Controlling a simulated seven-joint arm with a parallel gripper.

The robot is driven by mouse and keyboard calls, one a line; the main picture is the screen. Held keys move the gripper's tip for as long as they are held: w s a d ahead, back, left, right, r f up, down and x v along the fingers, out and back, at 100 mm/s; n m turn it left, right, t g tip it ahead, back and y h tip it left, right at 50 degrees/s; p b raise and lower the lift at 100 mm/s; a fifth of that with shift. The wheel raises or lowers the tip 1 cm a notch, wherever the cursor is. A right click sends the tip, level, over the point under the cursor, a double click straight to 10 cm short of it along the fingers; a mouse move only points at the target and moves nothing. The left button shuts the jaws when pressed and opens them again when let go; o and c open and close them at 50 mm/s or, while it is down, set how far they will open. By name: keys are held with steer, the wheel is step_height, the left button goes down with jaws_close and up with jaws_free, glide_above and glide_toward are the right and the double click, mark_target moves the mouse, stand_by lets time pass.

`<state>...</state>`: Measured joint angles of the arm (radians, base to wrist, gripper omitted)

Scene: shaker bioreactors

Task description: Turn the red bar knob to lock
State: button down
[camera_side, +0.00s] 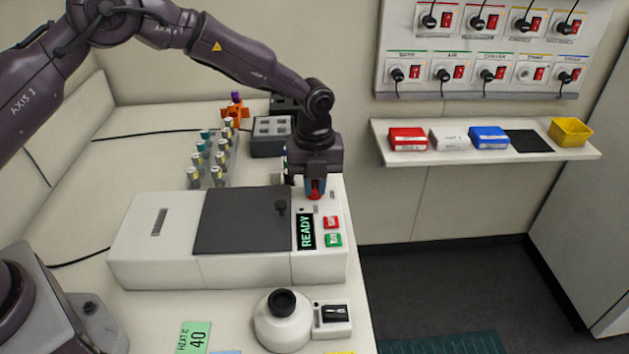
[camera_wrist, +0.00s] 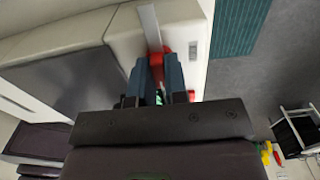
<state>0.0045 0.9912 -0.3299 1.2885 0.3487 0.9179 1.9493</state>
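The red bar knob (camera_side: 315,188) is at the back right of the white shaker unit's top, beside the display panel. My gripper (camera_side: 315,184) points down over it, with its blue-grey fingers on either side of the red. In the wrist view, red of the knob (camera_wrist: 157,58) fills the narrow gap between the fingertips (camera_wrist: 158,66), which look shut on it. The fingers hide much of the knob, and I cannot read its angle or any lock mark. The shaker unit (camera_side: 150,245) has a dark grey lid (camera_side: 240,225), which looks closed, and a display (camera_side: 306,231) reading READY.
A red button (camera_side: 332,222) and a green button (camera_side: 334,240) sit just in front of the knob. A tube rack (camera_side: 212,165) and a grey block device (camera_side: 271,138) stand behind the unit. A white round vessel (camera_side: 283,325) stands in front. The floor to the right is open.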

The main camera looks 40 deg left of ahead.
steer(key=shift+n, duration=0.3)
steer(key=n, duration=0.3)
steer(key=shift+n, duration=0.4)
steer(key=n, duration=0.4)
steer(key=shift+n, duration=0.3)
steer(key=n, duration=0.4)
steer(key=shift+n, duration=2.5)
steer(key=c, duration=1.1)
jaws_free()
steer(key=shift+c, duration=0.2)
